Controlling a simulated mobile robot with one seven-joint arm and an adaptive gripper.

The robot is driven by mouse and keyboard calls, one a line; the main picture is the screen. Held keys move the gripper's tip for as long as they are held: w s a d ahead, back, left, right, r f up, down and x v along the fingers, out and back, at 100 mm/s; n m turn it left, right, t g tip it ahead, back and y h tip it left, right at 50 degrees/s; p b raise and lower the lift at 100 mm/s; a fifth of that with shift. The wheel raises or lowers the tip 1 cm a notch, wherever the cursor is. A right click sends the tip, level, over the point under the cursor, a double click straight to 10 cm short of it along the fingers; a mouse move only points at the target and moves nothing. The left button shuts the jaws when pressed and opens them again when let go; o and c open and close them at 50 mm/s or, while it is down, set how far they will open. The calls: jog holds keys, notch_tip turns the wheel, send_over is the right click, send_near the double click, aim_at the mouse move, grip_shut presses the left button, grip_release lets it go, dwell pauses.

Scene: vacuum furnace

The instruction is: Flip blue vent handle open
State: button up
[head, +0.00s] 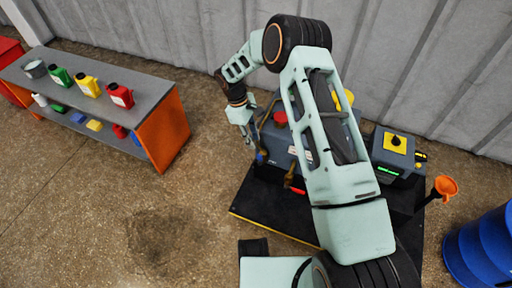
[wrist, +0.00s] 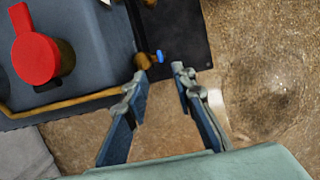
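The small blue vent handle (wrist: 160,56) sits on a brass fitting (wrist: 145,62) at the end of a brass pipe, beside the grey furnace body (wrist: 95,35) in the wrist view. My gripper (wrist: 157,80) is open, its two blue-padded fingers apart with nothing between them. In the wrist view the handle appears just beyond the fingertips, between their lines. I cannot tell the remaining distance or any contact. In the head view my gripper (head: 256,148) is at the furnace's left side, and the handle cannot be made out clearly there.
A red-handled part (wrist: 37,50) stands on the furnace, with a brass pipe (wrist: 75,102) along its edge. A control box (head: 396,143), orange funnel (head: 446,186) and blue barrel (head: 482,245) are at right. A shelf (head: 62,75) with bottles stands left. The floor between is clear.

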jog(key=shift+v, duration=2.2)
